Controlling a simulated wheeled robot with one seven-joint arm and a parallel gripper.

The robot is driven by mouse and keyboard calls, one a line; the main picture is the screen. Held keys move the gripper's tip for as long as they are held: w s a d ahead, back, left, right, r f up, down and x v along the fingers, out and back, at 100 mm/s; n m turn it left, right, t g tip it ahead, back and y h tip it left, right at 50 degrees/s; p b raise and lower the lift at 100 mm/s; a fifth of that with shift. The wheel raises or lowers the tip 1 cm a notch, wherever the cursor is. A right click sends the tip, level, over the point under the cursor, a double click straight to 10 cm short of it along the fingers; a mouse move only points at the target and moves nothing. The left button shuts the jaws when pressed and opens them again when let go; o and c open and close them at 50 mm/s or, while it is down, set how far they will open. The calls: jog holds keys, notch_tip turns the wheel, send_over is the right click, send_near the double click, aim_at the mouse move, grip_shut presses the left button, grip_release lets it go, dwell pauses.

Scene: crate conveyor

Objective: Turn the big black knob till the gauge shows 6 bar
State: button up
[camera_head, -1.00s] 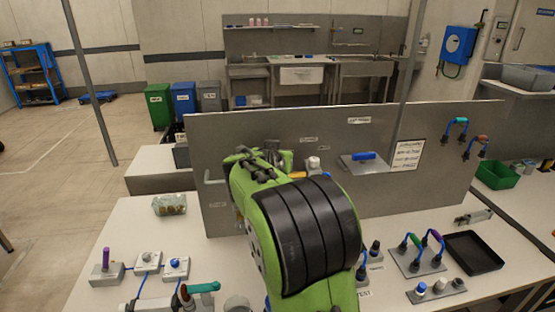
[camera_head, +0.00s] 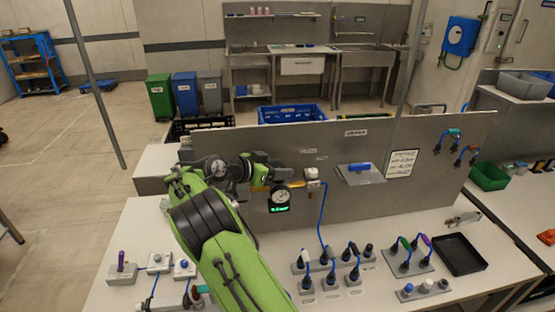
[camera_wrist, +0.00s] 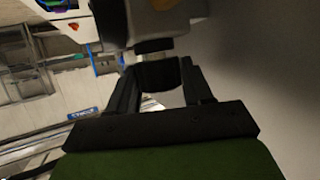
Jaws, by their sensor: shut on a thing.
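The round gauge (camera_head: 281,194) sits on the grey upright panel, with a lit green display (camera_head: 278,208) below its dial. Needle and digits are too small to read. My gripper (camera_head: 268,173) is at the panel, just above and left of the gauge. In the wrist view, the black knob (camera_wrist: 158,73) is between the two black fingers of my gripper (camera_wrist: 160,88), which are shut on it. The knob joins a pale metal neck and body above it. In the head view the knob is hidden behind my gripper and arm.
A white-topped fitting (camera_head: 312,182) with a blue hose is right of the gauge. Blocks with plugged blue cables (camera_head: 328,265) stand on the bench below, and a black tray (camera_head: 460,255) lies at right. A blue-handled plate (camera_head: 360,172) is on the panel.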

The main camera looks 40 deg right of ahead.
dwell(0.4)
jog(key=o, duration=1)
jog(key=shift+d, duration=0.2)
jog(key=shift+a, duration=0.15)
jog(key=p+v, duration=0.2)
jog(key=v, duration=0.6)
jog(key=p+v, duration=0.2)
jog(key=v, duration=0.5)
jog(key=shift+w+a+r, duration=0.1)
jog(key=shift+w+a, duration=0.05)
jog(key=shift+a, duration=0.2)
